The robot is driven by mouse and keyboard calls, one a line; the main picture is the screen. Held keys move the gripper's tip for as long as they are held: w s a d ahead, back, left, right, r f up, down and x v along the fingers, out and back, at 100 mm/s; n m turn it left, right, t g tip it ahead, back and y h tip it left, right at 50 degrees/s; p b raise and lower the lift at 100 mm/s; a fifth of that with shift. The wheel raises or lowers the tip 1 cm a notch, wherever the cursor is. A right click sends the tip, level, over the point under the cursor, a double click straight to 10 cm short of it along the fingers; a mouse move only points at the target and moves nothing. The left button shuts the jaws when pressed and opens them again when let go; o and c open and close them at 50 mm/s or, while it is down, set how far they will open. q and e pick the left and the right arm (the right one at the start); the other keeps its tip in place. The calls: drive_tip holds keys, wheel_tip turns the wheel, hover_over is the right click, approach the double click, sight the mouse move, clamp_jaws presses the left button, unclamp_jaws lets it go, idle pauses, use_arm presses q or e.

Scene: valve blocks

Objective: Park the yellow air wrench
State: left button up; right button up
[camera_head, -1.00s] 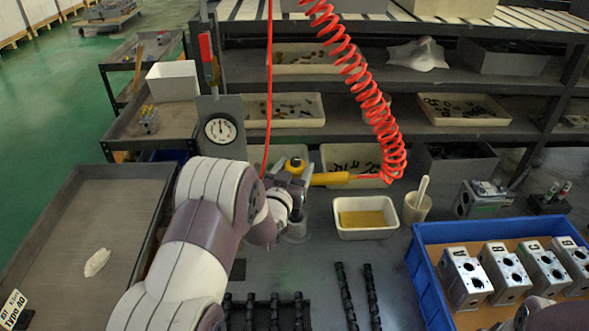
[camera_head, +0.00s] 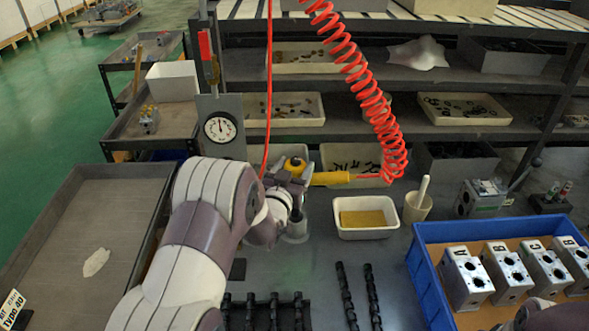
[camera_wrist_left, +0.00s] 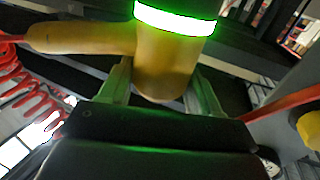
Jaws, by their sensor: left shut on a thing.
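The yellow air wrench (camera_head: 328,178) is in my left gripper (camera_head: 296,176), above the bench near the gauge post. Its handle points right and joins the coiled red hose (camera_head: 380,110). In the left wrist view the wrench body (camera_wrist_left: 168,60) sits between the two fingers (camera_wrist_left: 160,90), with a glowing green band around it. The left gripper is shut on the wrench. Whether the wrench touches any holder is hidden behind the gripper and arm. My right gripper is out of view; only a bit of my right arm shows at the bottom right.
A pressure gauge (camera_head: 220,128) stands just left of the wrench, beside a straight red hose (camera_head: 268,90). A white tray with yellow contents (camera_head: 348,232) and a cup with a brush (camera_head: 416,208) stand to the right. A blue crate (camera_head: 425,290) holds lettered valve blocks.

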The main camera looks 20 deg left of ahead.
use_arm(q)
drive_tip(key=shift+f+b, duration=3.25)
drive_tip(key=shift+b, duration=0.05)
idle(0.4)
drive_tip(key=o, duration=1.5)
drive_tip(key=shift+c, duration=0.2)
drive_tip(key=shift+s+f, duration=0.1)
drive_tip(key=shift+f, duration=0.2)
drive_tip(key=s+d, duration=0.1)
drive_tip(key=s, duration=1.1)
drive_tip(key=shift+s+r+b, duration=0.15)
drive_tip(key=shift+s+b, duration=0.15)
drive_tip(key=shift+d, duration=0.1)
